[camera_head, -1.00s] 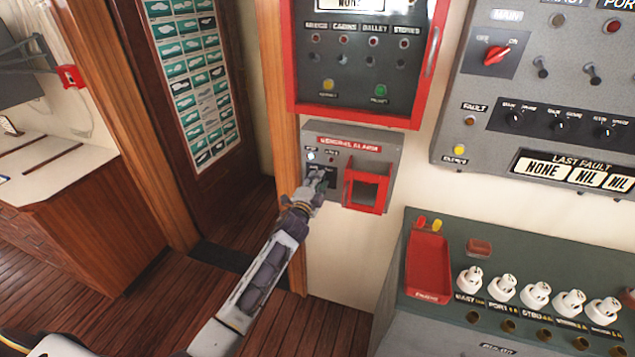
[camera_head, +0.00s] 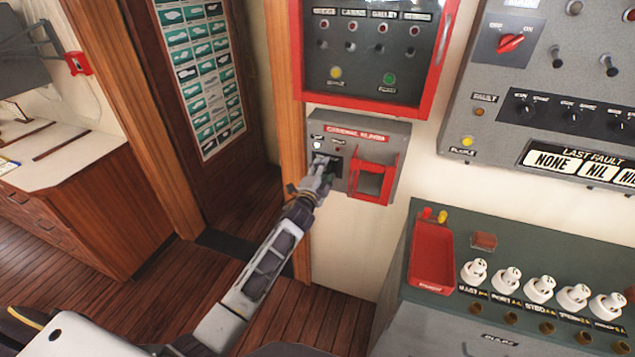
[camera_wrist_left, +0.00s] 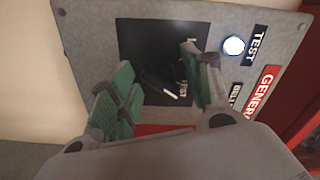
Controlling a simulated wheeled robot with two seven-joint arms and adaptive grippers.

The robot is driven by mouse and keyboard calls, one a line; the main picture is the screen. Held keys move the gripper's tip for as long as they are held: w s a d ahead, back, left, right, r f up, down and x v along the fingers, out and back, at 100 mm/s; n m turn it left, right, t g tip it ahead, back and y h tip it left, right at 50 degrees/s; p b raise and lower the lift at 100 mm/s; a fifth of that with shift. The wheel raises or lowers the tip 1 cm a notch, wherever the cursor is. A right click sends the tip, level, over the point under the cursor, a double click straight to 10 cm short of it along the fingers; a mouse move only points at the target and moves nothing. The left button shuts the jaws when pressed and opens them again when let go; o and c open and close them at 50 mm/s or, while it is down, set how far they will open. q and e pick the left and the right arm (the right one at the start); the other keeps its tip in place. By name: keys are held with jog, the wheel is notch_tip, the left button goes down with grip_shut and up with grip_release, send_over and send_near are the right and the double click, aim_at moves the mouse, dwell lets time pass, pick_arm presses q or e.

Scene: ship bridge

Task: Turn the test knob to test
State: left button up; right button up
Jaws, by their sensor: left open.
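The grey general alarm panel (camera_head: 400,135) is on the wall, with a red label and a lit white lamp (camera_head: 317,145). In the left wrist view its black plate (camera_wrist_left: 135,40) carries the dark test knob (camera_wrist_left: 160,78), which has a white pointer line. The word TEST stands beside the lit lamp (camera_wrist_left: 233,45). My left gripper (camera_head: 325,166) is at the panel's left part and covers most of the knob in the head view. In the left wrist view its green-padded fingers (camera_wrist_left: 160,88) are open, one on each side of the knob. I cannot tell whether they touch it.
A red open guard frame (camera_head: 372,183) juts out right of the gripper. A red-framed alarm box (camera_head: 365,97) hangs just above. A green-grey console (camera_head: 395,275) with white plugs and a red tray (camera_head: 432,262) stands at the lower right. A wooden door post (camera_head: 285,60) is at the left.

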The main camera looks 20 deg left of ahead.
pick_arm(q)
jog(key=s, duration=1.2)
jog(key=shift+a, duration=0.2)
dwell(0.4)
jog(key=shift+w+n, duration=0.1)
jog(key=shift+n, duration=0.2)
dwell(0.3)
notch_tip(320, 180, down, 24)
jog(key=s+a+n+g, duration=0.1)
jog(key=s+n+g, duration=0.2)
jog(key=n+g, duration=0.3)
jog(key=s+a+f+n+g, duration=0.15)
jog(key=s+f, duration=0.35)
jog(key=f, duration=0.5)
jog(key=s+a+f+n+g, duration=0.15)
jog(key=s+f, duration=0.35)
jog(key=f, duration=0.5)
jog(key=s+f+n+g, duration=0.2)
jog(key=s+f+g, duration=0.2)
jog(key=s+f, duration=1.2)
jog(key=s+f+g, duration=0.2)
jog(key=s, duration=1)
jog(key=s+f+g, duration=0.2)
jog(key=s+f, duration=0.1)
jog(key=s, duration=1)
jog(key=shift+s+a+f+n+y, duration=0.25)
jog(key=shift+s+a+n+y, duration=0.05)
jog(key=shift+a, duration=0.05)
